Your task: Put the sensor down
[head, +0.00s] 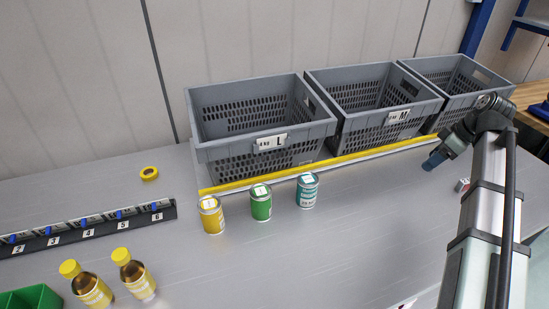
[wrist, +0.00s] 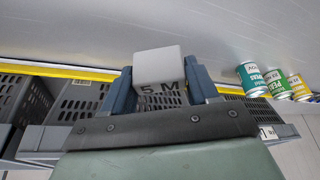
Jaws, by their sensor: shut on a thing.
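My gripper (wrist: 158,82) is shut on a light grey, box-shaped thing (wrist: 158,66), which I take to be the sensor. It sits between the two blue fingers in the wrist view, and dark marks like "5 M" show at its lower edge. I cannot tell whether those marks are on it or behind it. In the head view my gripper (head: 433,162) is at the right, above the grey table and in front of the M crate's right side. The held thing does not show clearly there.
Grey crates L (head: 232,150) and M (head: 350,115) and a third (head: 450,85) line the back behind a yellow strip. A yellow can (head: 211,217), green can (head: 261,205) and teal can (head: 307,193) stand in front. The middle front is clear.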

